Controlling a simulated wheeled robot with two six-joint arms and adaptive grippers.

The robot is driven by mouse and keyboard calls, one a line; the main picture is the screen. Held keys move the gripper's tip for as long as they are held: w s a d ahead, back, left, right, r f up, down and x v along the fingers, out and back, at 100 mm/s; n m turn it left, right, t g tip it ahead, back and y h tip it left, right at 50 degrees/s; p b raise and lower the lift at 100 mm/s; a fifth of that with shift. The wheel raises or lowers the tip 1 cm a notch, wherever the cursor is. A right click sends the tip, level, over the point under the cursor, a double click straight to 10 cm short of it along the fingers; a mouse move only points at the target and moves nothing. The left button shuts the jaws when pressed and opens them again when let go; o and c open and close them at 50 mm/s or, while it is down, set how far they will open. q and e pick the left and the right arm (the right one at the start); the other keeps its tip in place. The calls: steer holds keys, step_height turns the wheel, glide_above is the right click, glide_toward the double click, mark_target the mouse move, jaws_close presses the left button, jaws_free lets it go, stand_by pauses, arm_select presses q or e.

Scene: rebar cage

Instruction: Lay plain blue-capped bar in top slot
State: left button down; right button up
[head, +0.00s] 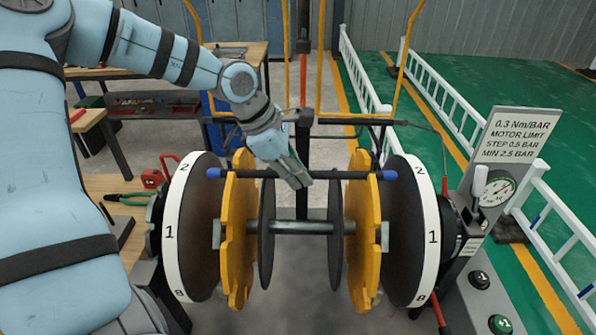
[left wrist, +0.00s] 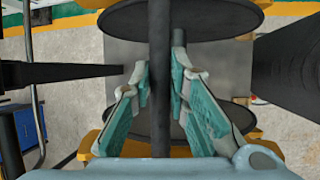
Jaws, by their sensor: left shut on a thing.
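A plain dark bar with blue end caps (head: 342,175) lies level across the tops of two yellow notched discs. My left gripper (head: 297,178) is shut on the bar near its middle, coming from above. In the left wrist view the bar (left wrist: 160,100) runs between the two teal-padded fingers (left wrist: 160,75). The left yellow disc (head: 238,240) and right yellow disc (head: 365,235) have notches around their rims. The bar crosses both discs near the top; I cannot tell whether it rests fully in the slots. My right gripper is not in view.
Dark outer discs with numbered white rims (head: 176,232) flank the yellow ones. A grey shaft (head: 312,228) joins the discs below the bar. A gauge post with a sign (head: 515,135) stands at the right. A workbench (head: 130,190) with green pliers is at the left.

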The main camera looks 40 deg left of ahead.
arm_select(q)
steer(key=shift+d+f+b, duration=0.1)
steer(key=shift+f+b, duration=0.15)
steer(key=shift+b, duration=0.1)
steer(key=c, duration=1.5)
jaws_free()
steer(key=shift+s, duration=0.1)
steer(key=shift+c, duration=0.2)
steer(key=v, duration=1.2)
steer(key=shift+r, duration=0.35)
